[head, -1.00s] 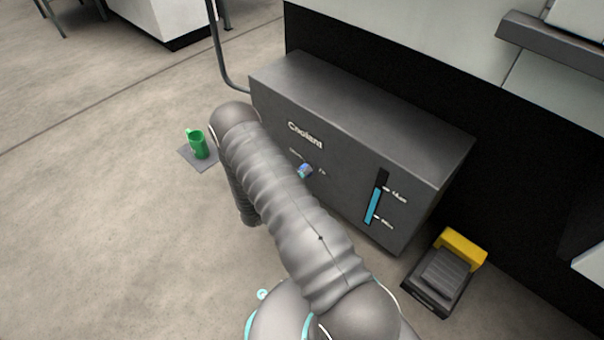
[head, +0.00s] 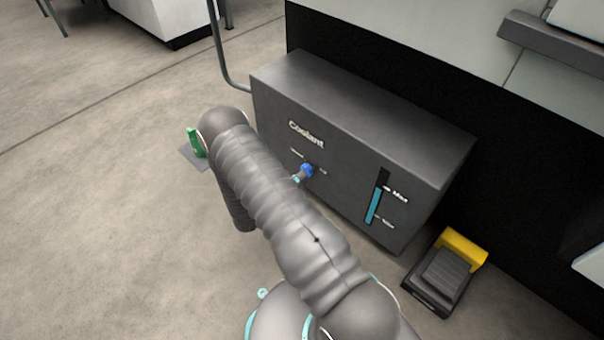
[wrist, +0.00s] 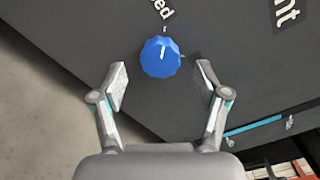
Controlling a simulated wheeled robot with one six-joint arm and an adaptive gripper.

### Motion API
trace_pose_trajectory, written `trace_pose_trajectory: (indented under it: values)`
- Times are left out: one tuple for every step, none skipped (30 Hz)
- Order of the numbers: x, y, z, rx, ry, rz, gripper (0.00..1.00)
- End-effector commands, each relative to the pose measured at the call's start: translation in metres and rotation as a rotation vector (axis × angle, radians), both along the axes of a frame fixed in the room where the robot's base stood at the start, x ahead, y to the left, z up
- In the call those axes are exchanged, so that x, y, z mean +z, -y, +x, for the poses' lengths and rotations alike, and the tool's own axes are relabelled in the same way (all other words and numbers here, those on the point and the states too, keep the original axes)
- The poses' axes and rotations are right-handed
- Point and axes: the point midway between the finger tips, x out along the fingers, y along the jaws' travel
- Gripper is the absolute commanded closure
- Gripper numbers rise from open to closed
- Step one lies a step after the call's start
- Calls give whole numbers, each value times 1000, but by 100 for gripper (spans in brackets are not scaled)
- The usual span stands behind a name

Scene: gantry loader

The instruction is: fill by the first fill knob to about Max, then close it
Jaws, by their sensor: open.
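The blue fill knob (head: 307,170) is on the front of the grey Coolant box (head: 360,100). In the wrist view the knob (wrist: 160,58) lies just beyond my fingertips, between their lines. Its white pointer line points up toward a label ending in "ed", partly cut off. My gripper (wrist: 163,80) is open, with a gap to the knob on both sides. In the head view my arm hides most of the gripper. The level gauge (head: 373,205) shows blue liquid with its top at about the Max mark; the black part above is empty.
A yellow and black foot pedal (head: 445,272) is on the floor right of the box. The floor at left is otherwise clear.

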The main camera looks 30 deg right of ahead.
Motion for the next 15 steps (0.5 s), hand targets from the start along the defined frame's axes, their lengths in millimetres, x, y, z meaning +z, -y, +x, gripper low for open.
trace_pose_trajectory:
  values:
    - [0, -12, -3, 5, -1, 0, 26]
    - [0, -18, -5, 6, -1, -1, 26]
    - [0, -26, -8, 6, -1, -1, 26]
    - [0, -31, -10, 6, -1, -1, 26]
    - [0, -37, -12, 5, -1, 0, 26]
    - [0, -44, -15, 5, -1, 0, 26]
    - [0, -49, -17, 5, -1, 0, 26]
    - [0, -54, -18, 5, -1, 0, 26]
    - [0, -60, -21, 4, -1, 0, 26]
    - [0, -64, -22, 4, -1, 0, 26]
    - [0, -68, -24, 4, 0, 0, 26]
    - [0, -72, -25, 3, 0, 1, 26]
    - [0, -75, -26, 3, -1, 0, 26]
    - [0, -77, -27, 3, -1, 0, 26]
    - [0, -80, -29, 1, -1, 0, 26]
